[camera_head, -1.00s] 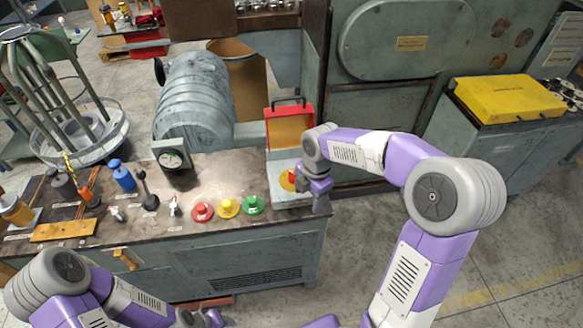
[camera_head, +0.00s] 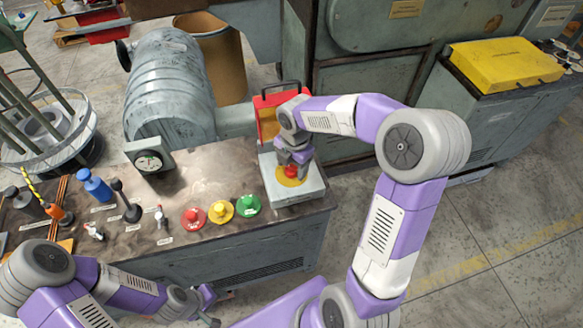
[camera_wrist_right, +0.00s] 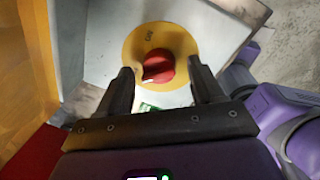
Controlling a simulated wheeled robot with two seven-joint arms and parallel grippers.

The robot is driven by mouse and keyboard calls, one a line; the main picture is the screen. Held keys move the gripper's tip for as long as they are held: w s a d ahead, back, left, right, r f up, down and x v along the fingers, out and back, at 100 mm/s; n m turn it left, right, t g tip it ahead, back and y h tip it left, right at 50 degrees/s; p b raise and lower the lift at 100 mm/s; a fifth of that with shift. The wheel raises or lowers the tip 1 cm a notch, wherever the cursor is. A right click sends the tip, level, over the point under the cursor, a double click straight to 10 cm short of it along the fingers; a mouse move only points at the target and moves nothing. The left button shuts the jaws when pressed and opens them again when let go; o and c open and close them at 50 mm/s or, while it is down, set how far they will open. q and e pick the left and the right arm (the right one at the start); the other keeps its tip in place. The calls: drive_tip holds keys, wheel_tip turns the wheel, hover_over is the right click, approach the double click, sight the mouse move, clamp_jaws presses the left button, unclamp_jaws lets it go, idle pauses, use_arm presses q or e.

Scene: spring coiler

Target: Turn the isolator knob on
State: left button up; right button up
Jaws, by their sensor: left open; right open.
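The isolator knob (camera_head: 291,171) is red and sits on a round yellow plate (camera_head: 289,180) on the grey isolator box (camera_head: 308,187) at the right end of the bench. In the right wrist view the knob (camera_wrist_right: 158,66) lies just ahead of and between my two open fingers, with a gap on each side. A marking shows on the yellow plate (camera_wrist_right: 134,44), too blurred to read surely. My right gripper (camera_head: 295,163) is open at the knob, and I cannot tell whether it touches. My left gripper (camera_head: 212,306) is open and empty, low in front of the bench.
Red (camera_head: 193,218), yellow (camera_head: 221,210) and green (camera_head: 248,204) buttons stand on the bench left of the box. A red-and-yellow hinged lid (camera_head: 268,121) stands behind the box. A gauge (camera_head: 149,161) and several levers are further left.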

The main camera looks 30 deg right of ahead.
drive_tip(key=shift+f, duration=0.3)
drive_tip(key=c, duration=1)
